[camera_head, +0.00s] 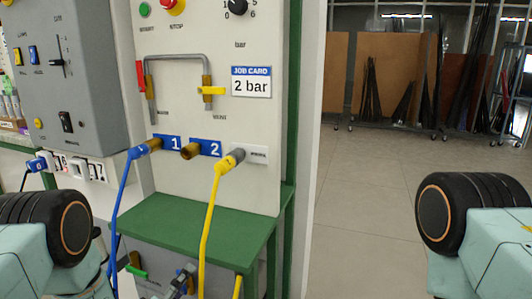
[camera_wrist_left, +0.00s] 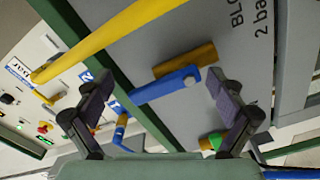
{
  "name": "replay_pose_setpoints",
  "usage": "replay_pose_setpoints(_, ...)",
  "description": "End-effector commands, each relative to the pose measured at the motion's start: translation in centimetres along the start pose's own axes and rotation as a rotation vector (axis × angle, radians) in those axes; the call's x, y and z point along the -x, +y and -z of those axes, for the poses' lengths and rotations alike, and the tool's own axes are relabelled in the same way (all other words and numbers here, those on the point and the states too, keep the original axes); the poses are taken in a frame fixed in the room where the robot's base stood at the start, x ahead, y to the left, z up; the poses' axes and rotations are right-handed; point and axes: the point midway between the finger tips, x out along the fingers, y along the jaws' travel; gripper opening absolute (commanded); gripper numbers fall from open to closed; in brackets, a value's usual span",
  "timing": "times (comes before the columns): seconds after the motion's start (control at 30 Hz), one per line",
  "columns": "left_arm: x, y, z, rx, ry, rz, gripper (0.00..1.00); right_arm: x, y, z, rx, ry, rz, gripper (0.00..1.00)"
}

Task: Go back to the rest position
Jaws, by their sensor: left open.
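My left gripper (camera_head: 181,278) shows small and partly hidden at the bottom of the head view, below the green shelf. In the left wrist view its two dark fingers (camera_wrist_left: 160,88) are spread wide, with nothing held between them. A blue lever (camera_wrist_left: 165,89) on a brass fitting (camera_wrist_left: 186,60) appears between the fingertips in that view; the distance to it is hard to tell. My right arm shows at the right of the head view, but its gripper is out of view.
A panel carries a 2 bar job card (camera_head: 251,82), a blue hose (camera_head: 121,205) at port 1 and a yellow hose (camera_head: 209,220). The green shelf (camera_head: 195,222) juts out below. A grey control box (camera_head: 65,75) is at left. Open floor (camera_head: 365,200) lies right.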

Motion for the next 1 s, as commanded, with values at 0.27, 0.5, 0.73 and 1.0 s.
replay_pose_setpoints(0.27, 0.0, 0.1, -0.7, -0.220, -0.001, 0.000, 0.94, -0.2, 0.0, 0.0, 0.000, 0.000, 0.000, 0.40)
replay_pose_setpoints(0.5, 0.0, 0.0, -1.2, -0.411, -0.001, 0.000, 0.94, -0.6, 0.0, 0.0, 0.000, 0.000, 0.000, 0.40)
replay_pose_setpoints(0.73, 0.0, -0.1, -1.8, -0.595, -0.002, 0.000, 0.94, -1.2, 0.0, 0.0, 0.000, 0.000, 0.000, 0.40)
replay_pose_setpoints(1.0, 0.0, -0.4, -2.3, -0.811, 0.000, 0.000, 0.94, -2.0, 0.0, 0.0, 0.000, 0.000, 0.000, 0.40)
